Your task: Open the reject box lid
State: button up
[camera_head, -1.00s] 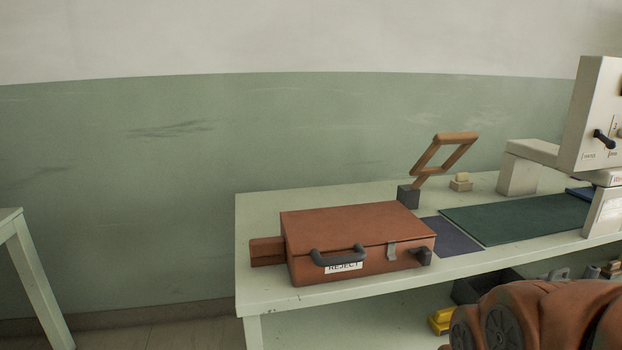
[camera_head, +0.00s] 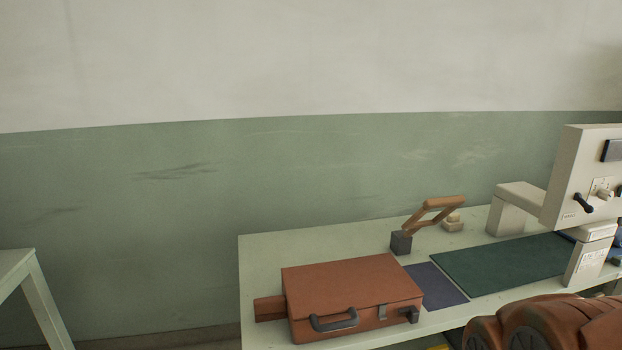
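The reject box (camera_head: 345,322) is a reddish-brown case near the left end of the pale green bench. Its flat lid (camera_head: 350,288) is shut. A dark grey handle (camera_head: 333,323) and a small grey latch (camera_head: 382,312) are on its front side. A dark knob (camera_head: 411,314) sits at the front right corner. The REJECT label is not readable now. Brown rounded links of my arm (camera_head: 545,325) show at the lower right. My gripper is not in view.
The bench (camera_head: 262,251) has a dark blue mat (camera_head: 436,287) and a green mat (camera_head: 505,262) right of the box. A wooden frame on a dark block (camera_head: 401,242) stands behind. A cream machine (camera_head: 580,180) is at the right. Another pale table (camera_head: 20,275) is at far left.

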aim_at(314, 290)
jog(key=k, duration=1.3)
jog(key=u, duration=0.85)
jog(key=i, duration=1.35)
jog(key=z, duration=0.25)
